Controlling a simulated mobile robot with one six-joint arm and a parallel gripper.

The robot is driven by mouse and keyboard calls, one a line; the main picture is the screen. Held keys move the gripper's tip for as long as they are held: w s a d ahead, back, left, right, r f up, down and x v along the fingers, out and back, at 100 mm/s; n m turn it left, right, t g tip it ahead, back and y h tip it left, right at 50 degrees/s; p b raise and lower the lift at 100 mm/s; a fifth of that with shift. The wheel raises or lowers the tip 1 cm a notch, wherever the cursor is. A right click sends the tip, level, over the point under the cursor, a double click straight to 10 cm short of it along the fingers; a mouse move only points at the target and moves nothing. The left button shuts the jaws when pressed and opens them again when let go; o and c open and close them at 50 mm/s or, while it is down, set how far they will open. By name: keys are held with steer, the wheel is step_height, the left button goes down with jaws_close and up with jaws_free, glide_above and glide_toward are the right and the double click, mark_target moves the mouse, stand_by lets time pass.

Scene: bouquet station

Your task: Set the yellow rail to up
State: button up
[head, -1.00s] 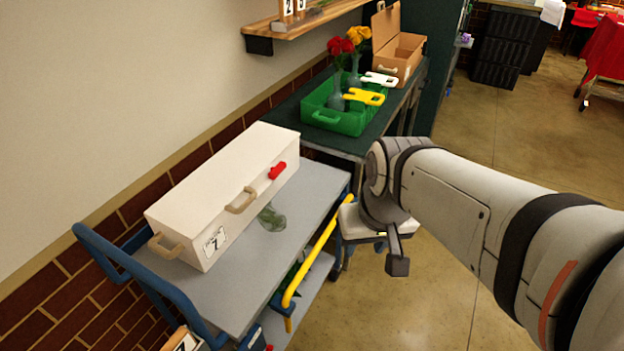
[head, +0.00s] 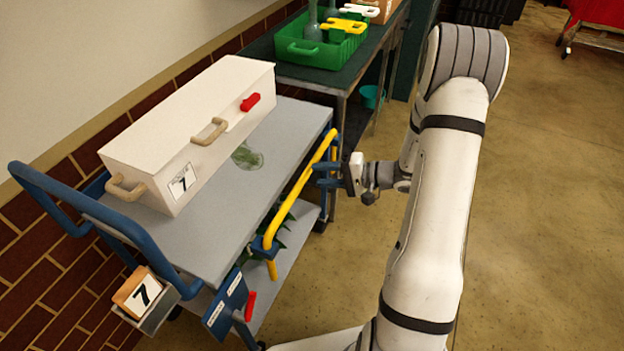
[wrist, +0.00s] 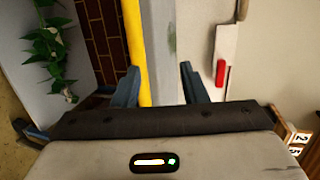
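The yellow rail (head: 287,208) runs along the right side of the grey cart (head: 222,215), close to its top edge, with a bent end hanging at the front. My gripper (head: 317,175) is at the far half of the rail, coming from the right, its blue fingers apart. In the wrist view, the rail (wrist: 136,40) passes upright between the open fingers of my gripper (wrist: 159,70), close to the left finger. I cannot tell whether it touches. Nothing is gripped.
A long white box (head: 190,125) with a red latch (head: 250,102) and a glass vase (head: 247,157) are on the cart. A blue plate (head: 226,303) with a red lever (head: 250,306) is at its front. A green crate (head: 320,52) stands behind. Floor is clear on the right.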

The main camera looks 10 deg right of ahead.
mark_target(310, 174)
step_height(310, 174, down, 4)
steer(key=w+d+m+t, duration=0.1)
steer(key=w+d+t, duration=0.1)
steer(key=d, duration=0.1)
steer(key=x, duration=0.7)
steer(key=shift+w+a, duration=0.15)
steer(key=shift+a, duration=0.2)
steer(key=shift+c, duration=0.5)
jaws_close()
